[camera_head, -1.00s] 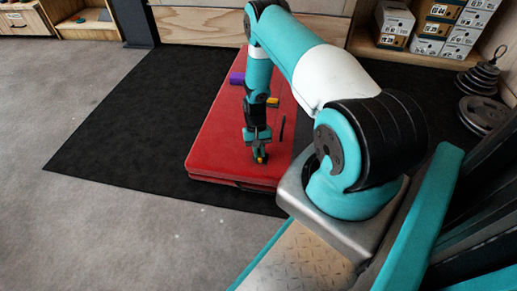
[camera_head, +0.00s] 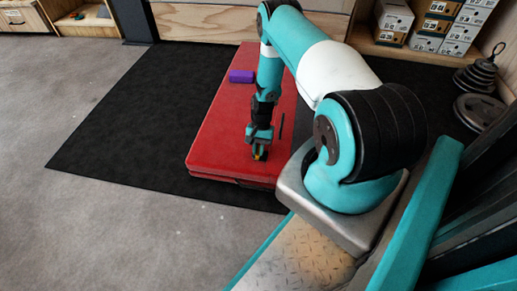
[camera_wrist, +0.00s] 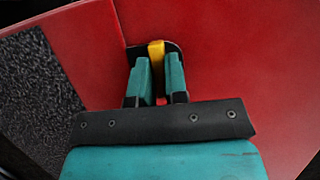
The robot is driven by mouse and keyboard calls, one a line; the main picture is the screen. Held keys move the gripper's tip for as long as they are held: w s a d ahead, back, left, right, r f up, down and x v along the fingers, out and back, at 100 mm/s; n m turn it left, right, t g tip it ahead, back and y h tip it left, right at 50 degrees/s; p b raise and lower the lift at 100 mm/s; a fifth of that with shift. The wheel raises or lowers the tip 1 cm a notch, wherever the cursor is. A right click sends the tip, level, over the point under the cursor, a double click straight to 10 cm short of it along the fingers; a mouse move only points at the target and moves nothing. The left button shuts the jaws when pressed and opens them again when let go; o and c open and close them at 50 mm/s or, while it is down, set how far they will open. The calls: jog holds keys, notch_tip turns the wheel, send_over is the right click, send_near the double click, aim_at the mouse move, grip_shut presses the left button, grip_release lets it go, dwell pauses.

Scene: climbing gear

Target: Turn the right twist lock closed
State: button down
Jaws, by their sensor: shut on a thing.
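The twist lock shows in the wrist view as a yellow tab (camera_wrist: 156,56) on a black base (camera_wrist: 174,48), set on the red mat (camera_wrist: 230,60). My gripper (camera_wrist: 158,66) is shut on the yellow tab, one teal finger on each side of it. In the head view my gripper (camera_head: 258,152) points down at the near part of the red mat (camera_head: 215,140), and a speck of yellow shows at its tip. The fingers hide part of the lock. I cannot tell the lock's exact turn angle.
A purple block (camera_head: 241,76) lies on the mat's far part. A thin black strip (camera_head: 281,126) is on the mat right of my gripper. Shoe boxes (camera_head: 440,25) and weight plates (camera_head: 478,108) stand at the right. Grey floor (camera_head: 90,215) is clear at the left.

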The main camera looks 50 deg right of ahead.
jog(key=shift+d, duration=0.1)
jog(key=c, duration=1.1)
grip_release()
jog(key=shift+c, duration=0.2)
jog(key=p+v, duration=0.6)
jog(key=v, duration=1.1)
jog(key=shift+r, duration=0.2)
